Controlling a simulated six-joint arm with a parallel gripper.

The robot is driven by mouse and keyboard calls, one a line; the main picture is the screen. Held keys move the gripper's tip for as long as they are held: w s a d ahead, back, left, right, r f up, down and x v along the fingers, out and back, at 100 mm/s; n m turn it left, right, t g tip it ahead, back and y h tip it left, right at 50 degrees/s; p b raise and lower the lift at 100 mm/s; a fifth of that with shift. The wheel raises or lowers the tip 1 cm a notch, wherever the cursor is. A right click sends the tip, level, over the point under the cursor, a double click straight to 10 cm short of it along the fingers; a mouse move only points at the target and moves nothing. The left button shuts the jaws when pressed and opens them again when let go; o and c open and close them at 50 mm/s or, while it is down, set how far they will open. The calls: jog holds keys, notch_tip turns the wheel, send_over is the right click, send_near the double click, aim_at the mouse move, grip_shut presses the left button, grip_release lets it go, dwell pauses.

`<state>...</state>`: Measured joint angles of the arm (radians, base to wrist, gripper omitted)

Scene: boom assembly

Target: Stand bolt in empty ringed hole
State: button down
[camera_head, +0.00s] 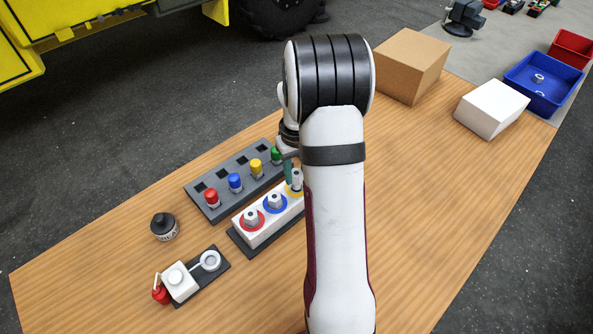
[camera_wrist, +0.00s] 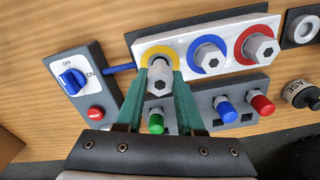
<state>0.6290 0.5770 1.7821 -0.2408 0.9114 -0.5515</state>
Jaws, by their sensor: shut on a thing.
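A white block (camera_wrist: 222,70) on a dark base has a yellow ring (camera_wrist: 146,52), a blue ring (camera_wrist: 193,60) and a red ring (camera_wrist: 239,40). Grey hex-headed bolts stand in the blue ring (camera_wrist: 208,57) and red ring (camera_wrist: 260,47). My gripper (camera_wrist: 161,68) is shut on another grey bolt (camera_wrist: 160,80), its green fingers either side of the head. This bolt is upright at the yellow ring; its lower end is hidden, so I cannot tell how deep it sits. In the head view the held bolt (camera_head: 297,177) shows beside my arm.
A grey rack (camera_head: 205,189) with red, blue, yellow and green capped pieces stands beside the block. A switch box (camera_wrist: 78,82) with a blue knob is close to the gripper. A dark-capped bottle (camera_head: 164,227) is at left. The table's right side is mostly clear.

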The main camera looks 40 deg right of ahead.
jog(key=shift+f, duration=0.1)
jog(key=shift+f, duration=0.9)
jog(key=shift+c, duration=2.2)
grip_release()
notch_tip(320, 180, up, 6)
jog(key=shift+r, duration=0.55)
